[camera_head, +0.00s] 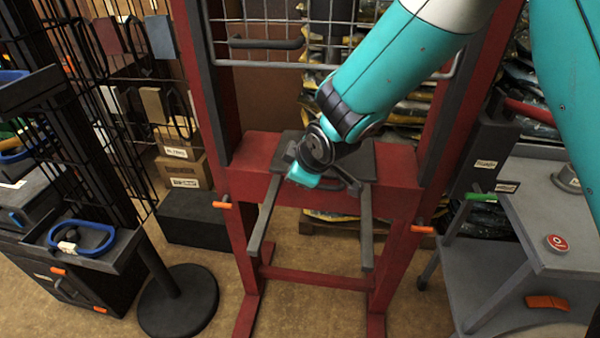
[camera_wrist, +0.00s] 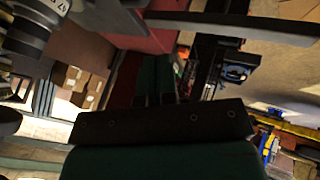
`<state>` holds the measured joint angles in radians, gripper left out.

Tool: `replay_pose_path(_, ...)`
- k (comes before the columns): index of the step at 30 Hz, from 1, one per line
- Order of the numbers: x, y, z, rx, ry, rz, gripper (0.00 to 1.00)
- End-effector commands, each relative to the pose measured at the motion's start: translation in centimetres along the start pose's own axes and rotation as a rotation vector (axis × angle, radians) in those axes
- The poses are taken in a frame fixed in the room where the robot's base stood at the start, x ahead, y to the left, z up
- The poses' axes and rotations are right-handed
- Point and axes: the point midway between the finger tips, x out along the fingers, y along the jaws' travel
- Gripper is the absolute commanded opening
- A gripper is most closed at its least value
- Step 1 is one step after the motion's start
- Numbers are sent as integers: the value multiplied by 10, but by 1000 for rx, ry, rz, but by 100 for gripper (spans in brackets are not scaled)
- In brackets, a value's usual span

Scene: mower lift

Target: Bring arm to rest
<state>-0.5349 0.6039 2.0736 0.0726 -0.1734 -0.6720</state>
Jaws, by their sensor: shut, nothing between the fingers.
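My teal arm comes down from the upper right in the head view. My gripper (camera_head: 303,178) is at its end, in front of the red lift frame (camera_head: 390,165) and close over the dark plate at the frame's middle. Touching or apart cannot be told. In the wrist view my gripper (camera_wrist: 153,98) shows small dark fingers beyond a dark bar, shut and empty. The arm hides part of the frame and its wire grille (camera_head: 265,42).
Two grey fork arms (camera_head: 264,215) stick out below the gripper. A grey cart (camera_head: 555,230) with a red button stands at right. A black rack and a tray with a blue ring (camera_head: 82,238) stand at left. Brown floor is open around the frame's feet.

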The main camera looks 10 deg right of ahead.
Motion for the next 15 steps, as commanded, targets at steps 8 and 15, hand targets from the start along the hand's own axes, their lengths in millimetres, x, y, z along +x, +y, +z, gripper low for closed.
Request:
replay_pose_path(8,-16,0,1,20,-3,-11,0)
replay_pose_path(15,-110,-12,18,291,-50,-183,0)
